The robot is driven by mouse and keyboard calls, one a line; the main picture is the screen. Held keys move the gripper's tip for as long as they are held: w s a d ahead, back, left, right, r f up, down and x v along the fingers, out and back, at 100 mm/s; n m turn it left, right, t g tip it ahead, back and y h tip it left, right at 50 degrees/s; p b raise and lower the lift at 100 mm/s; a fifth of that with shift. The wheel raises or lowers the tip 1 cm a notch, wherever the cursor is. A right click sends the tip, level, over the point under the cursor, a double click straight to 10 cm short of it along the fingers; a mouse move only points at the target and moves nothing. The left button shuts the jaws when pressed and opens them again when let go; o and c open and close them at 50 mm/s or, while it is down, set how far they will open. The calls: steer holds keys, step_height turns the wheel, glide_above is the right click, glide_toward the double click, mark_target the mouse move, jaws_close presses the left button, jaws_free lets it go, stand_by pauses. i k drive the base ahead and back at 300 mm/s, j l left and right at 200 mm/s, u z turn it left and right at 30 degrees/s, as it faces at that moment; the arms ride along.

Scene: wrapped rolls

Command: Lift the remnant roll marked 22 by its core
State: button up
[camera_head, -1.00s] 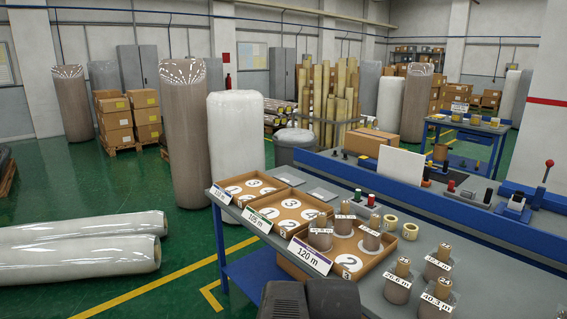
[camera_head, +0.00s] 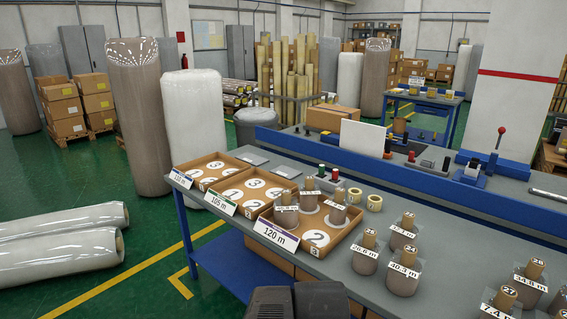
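Several small wrapped remnant rolls with upright tan cores stand on the grey bench. One roll (camera_head: 365,262) stands right of the boxes, another (camera_head: 402,237) behind it, and a third (camera_head: 404,283) in front. More rolls stand at the lower right, with core tags that look like 29 (camera_head: 537,265) and 27 (camera_head: 508,294). I cannot make out a 22 on any core. Dark parts of my arm show at the bottom edge; my gripper's fingers are not in view.
The grey bench (camera_head: 330,264) has a blue raised ledge (camera_head: 430,172) behind it. Cardboard boxes marked 110 m and 105 m (camera_head: 247,205) sit left of the 120 m box. Large wrapped rolls (camera_head: 60,255) lie on the floor at left.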

mark_target(405, 232)
steer(key=z, duration=1.2)
steer(key=i+j+u, duration=0.15)
steer(key=i+u, duration=0.15)
steer(key=i, duration=0.2)
steer(key=i+u, duration=0.3)
steer(key=i, duration=0.15)
